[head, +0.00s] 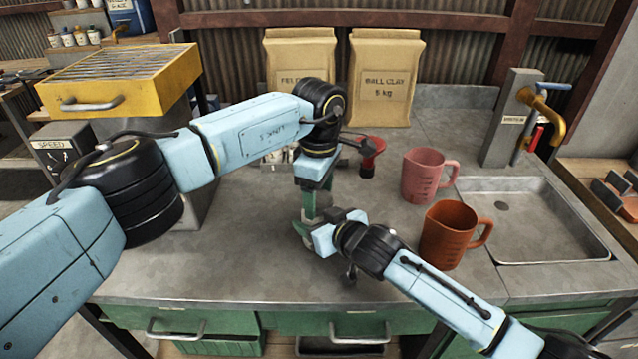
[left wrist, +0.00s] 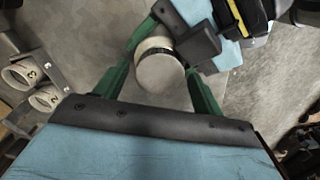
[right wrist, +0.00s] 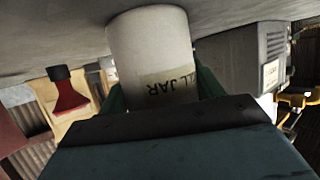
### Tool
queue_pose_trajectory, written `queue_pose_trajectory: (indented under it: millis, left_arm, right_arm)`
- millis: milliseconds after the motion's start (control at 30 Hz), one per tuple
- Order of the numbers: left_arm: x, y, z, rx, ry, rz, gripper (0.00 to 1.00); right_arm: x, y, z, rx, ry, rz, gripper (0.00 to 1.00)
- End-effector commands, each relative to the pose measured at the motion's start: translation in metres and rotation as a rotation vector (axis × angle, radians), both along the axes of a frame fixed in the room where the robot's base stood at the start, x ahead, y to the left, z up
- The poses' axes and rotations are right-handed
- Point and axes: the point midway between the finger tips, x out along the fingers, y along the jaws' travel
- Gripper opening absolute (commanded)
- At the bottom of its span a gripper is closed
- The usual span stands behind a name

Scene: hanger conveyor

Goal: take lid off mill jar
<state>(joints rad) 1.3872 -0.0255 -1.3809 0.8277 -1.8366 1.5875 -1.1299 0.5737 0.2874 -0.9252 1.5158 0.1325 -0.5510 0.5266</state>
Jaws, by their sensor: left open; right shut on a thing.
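The mill jar is a white cylinder. It shows in the right wrist view (right wrist: 150,45), upside down, with a label partly reading "JAR". My right gripper (right wrist: 160,98) is shut on the jar's side, low over the bench. In the left wrist view the round pale lid (left wrist: 160,76) is seen from above. My left gripper (head: 316,203) points down over the jar, open, with its green fingers on either side of the lid. Whether they touch it I cannot tell. In the head view both grippers hide most of the jar.
A pink jug (head: 424,178) and an orange jug (head: 447,236) stand to the right, beside the sink (head: 545,222). Numbered cups (left wrist: 22,74) stand near the left gripper. Clay bags (head: 384,80) stand behind. The front bench is clear.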

Motion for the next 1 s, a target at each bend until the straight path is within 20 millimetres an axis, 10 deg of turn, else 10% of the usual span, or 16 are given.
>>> queue_pose_trajectory:
  millis: [200, 533, 567, 700, 1000]
  left_arm:
    - [-0.0001, -0.0002, -0.0004, 0.0, 0.0, 0.0, 0.68]
    - [-0.0001, -0.0003, -0.0002, 0.0, 0.0, 0.0, 0.25]
    - [-0.0002, -0.0004, -0.0002, 0.0, 0.0, 0.0, 0.54]
    - [-0.0002, -0.0004, -0.0001, 0.0, 0.0, 0.0, 0.72]
    - [0.0, -0.0003, 0.0009, 0.0, -0.001, 0.0, 0.73]
  right_arm:
    - [0.0001, -0.0004, -0.0004, -0.002, 0.0, -0.001, 0.03]
    - [0.0002, -0.0005, -0.0003, -0.001, 0.001, -0.001, 0.03]
    - [0.0001, -0.0004, -0.0003, -0.001, 0.001, -0.001, 0.03]
    - [0.0001, -0.0004, -0.0004, -0.001, 0.001, -0.001, 0.03]
    - [0.0001, -0.0004, -0.0003, -0.001, 0.001, -0.001, 0.03]
